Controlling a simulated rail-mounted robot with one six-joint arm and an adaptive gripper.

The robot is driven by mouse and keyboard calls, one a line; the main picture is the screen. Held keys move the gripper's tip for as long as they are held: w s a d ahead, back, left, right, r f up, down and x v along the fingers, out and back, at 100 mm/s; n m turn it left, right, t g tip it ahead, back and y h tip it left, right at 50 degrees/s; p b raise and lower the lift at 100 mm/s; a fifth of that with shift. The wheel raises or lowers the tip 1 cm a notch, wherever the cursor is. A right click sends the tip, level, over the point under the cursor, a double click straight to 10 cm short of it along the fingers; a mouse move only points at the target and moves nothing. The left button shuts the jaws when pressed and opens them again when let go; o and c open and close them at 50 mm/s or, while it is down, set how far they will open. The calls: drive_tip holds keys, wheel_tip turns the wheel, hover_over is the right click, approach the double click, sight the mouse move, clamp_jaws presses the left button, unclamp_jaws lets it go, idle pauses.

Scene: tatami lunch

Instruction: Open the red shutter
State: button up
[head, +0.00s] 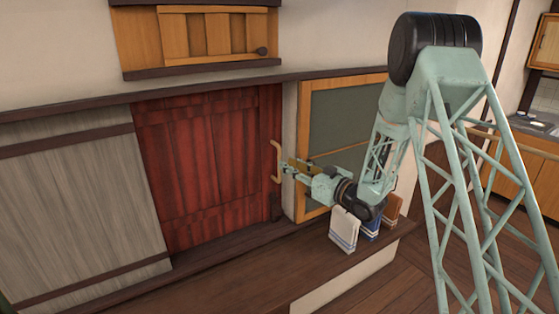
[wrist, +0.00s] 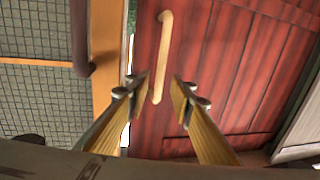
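The red shutter (head: 200,170) is a dark red wooden panel in the wall, standing between a grey slatted panel and a green framed panel. A pale wooden bar handle (head: 276,162) is upright at its right edge. In the wrist view the red shutter (wrist: 225,65) fills the right half and the handle (wrist: 167,45) runs down its left part. My gripper (head: 287,167) is at the handle, just right of it. In the wrist view my gripper (wrist: 159,82) is open, with the handle's lower part showing between the fingertips. I cannot tell whether they touch it.
The green panel (head: 345,115) is right of the shutter and the grey slatted panel (head: 75,205) is left. A small wooden cabinet (head: 200,38) is above.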

drive_tip(key=shift+x, duration=2.85)
clamp_jaws()
